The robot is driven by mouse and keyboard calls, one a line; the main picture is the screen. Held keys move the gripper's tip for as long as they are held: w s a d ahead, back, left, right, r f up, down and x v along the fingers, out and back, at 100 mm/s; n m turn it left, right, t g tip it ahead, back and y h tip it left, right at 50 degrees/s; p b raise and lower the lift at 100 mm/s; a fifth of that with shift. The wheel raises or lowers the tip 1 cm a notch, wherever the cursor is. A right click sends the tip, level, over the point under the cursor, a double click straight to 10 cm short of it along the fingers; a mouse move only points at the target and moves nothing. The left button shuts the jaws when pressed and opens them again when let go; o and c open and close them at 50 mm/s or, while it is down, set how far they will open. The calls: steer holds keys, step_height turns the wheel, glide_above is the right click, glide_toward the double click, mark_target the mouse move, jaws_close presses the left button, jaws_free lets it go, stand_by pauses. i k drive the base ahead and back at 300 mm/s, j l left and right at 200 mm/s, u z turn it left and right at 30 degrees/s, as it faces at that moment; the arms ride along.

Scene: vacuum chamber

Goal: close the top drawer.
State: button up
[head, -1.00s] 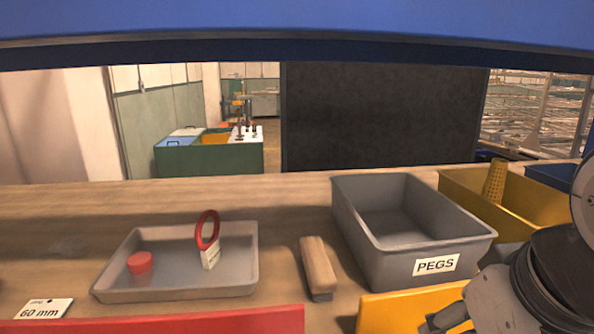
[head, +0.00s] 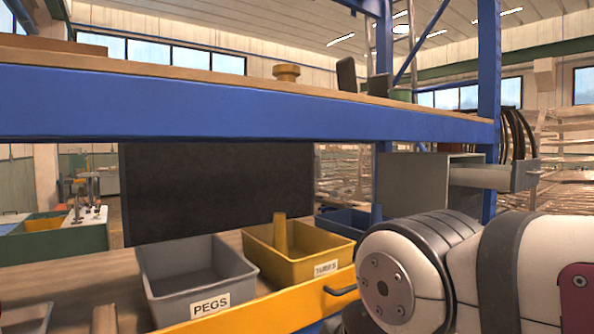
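A yellow panel (head: 262,311) with a dark bar handle (head: 341,291) runs along the front edge of the bench in the head view. It looks like a drawer front; its lower part is cut off by the frame and my arm. I cannot tell from here how far it stands out. My white and grey arm fills the lower right, close to the handle's right end. My gripper is not in view, being hidden behind the arm or below the frame.
A grey PEGS bin (head: 190,280) and a yellow TUBES bin (head: 298,262) stand on the bench (head: 85,285) behind the panel. A blue bin (head: 343,222) is farther back. A blue shelf beam (head: 240,108) crosses above, with a blue post (head: 488,90) at right.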

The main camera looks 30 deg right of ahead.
mark_target(522, 174)
steer(key=k+l+z, duration=0.1)
steer(key=z, duration=0.35)
steer(key=k+l+z, duration=0.1)
steer(key=z, duration=0.3)
steer(key=l+z, duration=0.2)
steer(key=z, duration=0.75)
steer(key=i+l+u, duration=0.15)
steer(key=i+l, duration=0.8)
steer(key=i, duration=0.05)
